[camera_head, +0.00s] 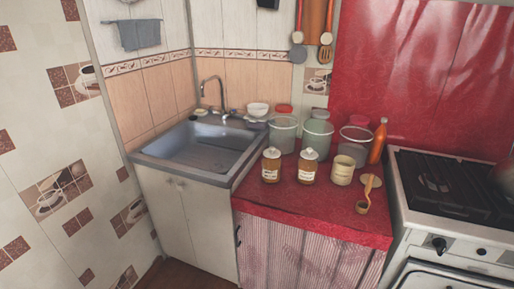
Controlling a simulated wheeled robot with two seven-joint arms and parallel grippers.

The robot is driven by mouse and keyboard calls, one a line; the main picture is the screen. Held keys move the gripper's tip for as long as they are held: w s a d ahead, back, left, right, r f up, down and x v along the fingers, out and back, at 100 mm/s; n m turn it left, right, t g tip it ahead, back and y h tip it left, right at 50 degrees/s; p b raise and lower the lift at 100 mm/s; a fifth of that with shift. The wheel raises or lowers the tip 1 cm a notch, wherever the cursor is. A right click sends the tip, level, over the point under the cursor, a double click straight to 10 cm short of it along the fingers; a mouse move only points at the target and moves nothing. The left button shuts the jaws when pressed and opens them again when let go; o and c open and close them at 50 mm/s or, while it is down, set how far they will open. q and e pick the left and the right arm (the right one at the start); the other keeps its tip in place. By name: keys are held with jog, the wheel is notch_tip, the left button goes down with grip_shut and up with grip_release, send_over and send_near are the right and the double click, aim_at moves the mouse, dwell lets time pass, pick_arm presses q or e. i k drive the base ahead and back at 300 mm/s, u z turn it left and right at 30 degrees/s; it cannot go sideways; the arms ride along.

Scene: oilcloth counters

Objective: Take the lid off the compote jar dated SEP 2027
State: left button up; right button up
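Two amber jars with pale lids and white labels stand upright side by side at the front of the red counter: a left amber jar (271,168) and a right amber jar (308,169). To their right stands a cream jar (343,171), whose top looks open. The print on the labels is too small to read, so I cannot tell which jar is dated SEP 2027. Neither of my grippers is in view.
The red oilcloth counter (312,212) is clear in front of the jars. Large containers (282,135) and an orange bottle (378,142) stand behind. A small wooden scoop (362,207) lies right. A sink (200,144) is left, a stove (450,185) right.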

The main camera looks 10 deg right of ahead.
aim_at(309, 153)
jog(key=u, duration=0.4)
jog(key=i, duration=1.45)
jog(key=z, duration=1)
